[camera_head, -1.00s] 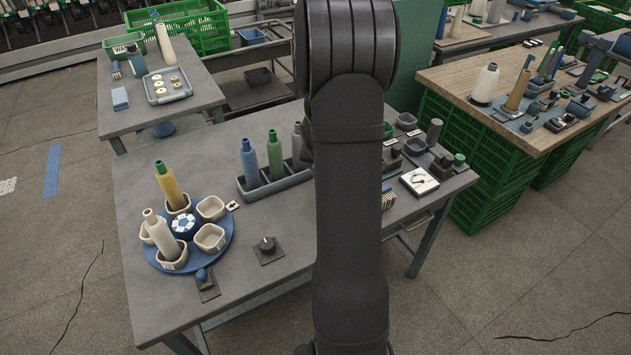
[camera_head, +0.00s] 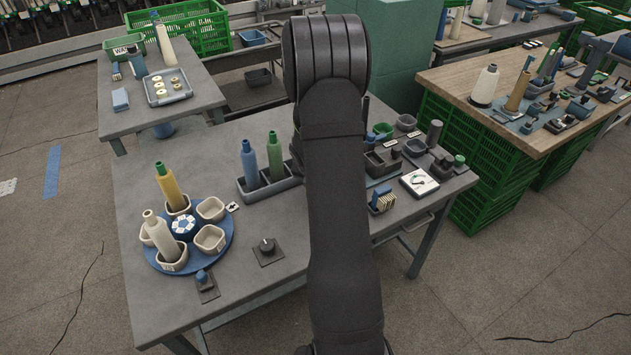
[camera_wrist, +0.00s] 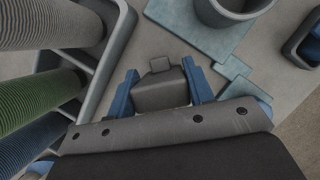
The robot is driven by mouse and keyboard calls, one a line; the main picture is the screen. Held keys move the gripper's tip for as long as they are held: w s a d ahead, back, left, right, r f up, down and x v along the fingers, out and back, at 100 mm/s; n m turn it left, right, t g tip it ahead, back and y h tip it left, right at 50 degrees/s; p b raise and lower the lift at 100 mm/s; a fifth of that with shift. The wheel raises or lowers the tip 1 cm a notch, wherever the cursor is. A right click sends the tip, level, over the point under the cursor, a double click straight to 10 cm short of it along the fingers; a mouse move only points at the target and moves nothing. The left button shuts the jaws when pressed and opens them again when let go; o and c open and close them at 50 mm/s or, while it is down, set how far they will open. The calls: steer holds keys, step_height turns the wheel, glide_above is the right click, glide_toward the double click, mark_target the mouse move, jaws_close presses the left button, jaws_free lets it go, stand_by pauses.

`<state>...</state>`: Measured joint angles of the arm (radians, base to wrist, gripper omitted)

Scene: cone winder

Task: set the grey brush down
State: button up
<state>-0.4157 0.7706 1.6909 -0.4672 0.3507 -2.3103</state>
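The grey brush (camera_wrist: 160,93), a dark grey block with a small nub, sits between the two blue fingers of my gripper (camera_wrist: 163,85) in the wrist view. Both fingers touch its sides. In that view it hangs over the grey table (camera_wrist: 130,65), between a bottle rack and a blue-grey pad (camera_wrist: 195,28). Any gap between the brush and the table cannot be told. In the head view my dark arm covers the gripper and the brush.
A round grey cup (camera_wrist: 232,12) stands on the pad. Small fixtures and a dial box (camera_head: 419,182) crowd the right. The blue turntable (camera_head: 222,247) carries cups at left.

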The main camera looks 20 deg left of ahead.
steer(key=o, duration=0.4)
steer(key=shift+r, duration=0.1)
steer(key=v, duration=1.2)
steer(key=shift+r, duration=0.1)
steer(key=x, duration=1.2)
steer(key=shift+r, duration=1.55)
